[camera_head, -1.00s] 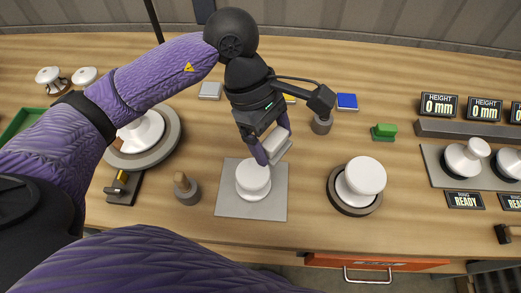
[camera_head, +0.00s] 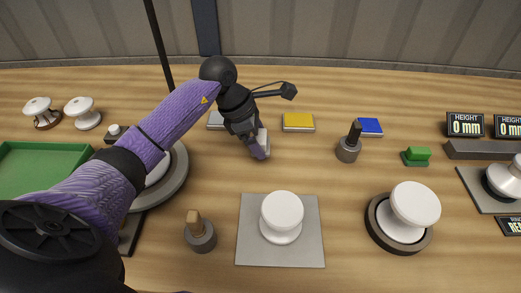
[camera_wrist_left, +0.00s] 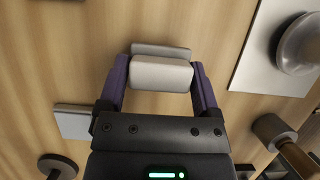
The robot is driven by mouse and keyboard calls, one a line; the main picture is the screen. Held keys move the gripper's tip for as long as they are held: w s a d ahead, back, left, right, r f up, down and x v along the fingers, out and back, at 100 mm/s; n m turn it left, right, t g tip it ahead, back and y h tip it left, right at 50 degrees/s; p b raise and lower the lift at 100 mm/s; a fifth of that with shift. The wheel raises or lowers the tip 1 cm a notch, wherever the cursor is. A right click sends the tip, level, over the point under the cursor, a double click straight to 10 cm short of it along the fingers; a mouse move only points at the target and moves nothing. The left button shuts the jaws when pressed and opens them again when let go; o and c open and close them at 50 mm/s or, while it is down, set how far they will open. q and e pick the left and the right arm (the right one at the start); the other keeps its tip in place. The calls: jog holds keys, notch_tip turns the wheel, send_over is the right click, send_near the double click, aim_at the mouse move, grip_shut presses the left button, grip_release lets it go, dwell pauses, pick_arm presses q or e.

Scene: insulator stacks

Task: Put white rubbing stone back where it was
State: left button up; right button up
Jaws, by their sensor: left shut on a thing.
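My left gripper (camera_head: 261,149) is shut on a white block with a grey underside, the rubbing stone (camera_head: 263,139). It hangs over the wooden table, left of the yellow pad and behind the grey mat. In the left wrist view the stone (camera_wrist_left: 160,73) sits between the two purple fingers (camera_wrist_left: 160,88), with a grey layer along its far side. A flat light grey pad (camera_head: 215,120) lies just left of the gripper, partly hidden by it. It also shows in the left wrist view (camera_wrist_left: 73,121). My right gripper is not in view.
A yellow pad (camera_head: 298,122), blue pad (camera_head: 370,127) and green block (camera_head: 416,156) lie to the right. A white insulator (camera_head: 281,214) stands on the grey mat (camera_head: 258,252). A wooden-handled tool (camera_head: 200,234) and dark-handled tool (camera_head: 349,145) stand nearby. A green tray (camera_head: 40,158) is at left.

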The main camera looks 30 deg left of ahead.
pick_arm(q)
notch_tip(320, 180, down, 2)
jog(key=shift+f, duration=0.3)
jog(key=shift+r, duration=0.1)
jog(key=shift+b, duration=0.35)
jog(key=o, duration=1.1)
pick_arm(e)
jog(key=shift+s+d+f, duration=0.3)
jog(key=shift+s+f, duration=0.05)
pick_arm(q)
jog(key=p+v, duration=0.2)
jog(key=v, duration=1)
jog(key=shift+d+p, duration=0.1)
jog(key=shift+p, duration=0.3)
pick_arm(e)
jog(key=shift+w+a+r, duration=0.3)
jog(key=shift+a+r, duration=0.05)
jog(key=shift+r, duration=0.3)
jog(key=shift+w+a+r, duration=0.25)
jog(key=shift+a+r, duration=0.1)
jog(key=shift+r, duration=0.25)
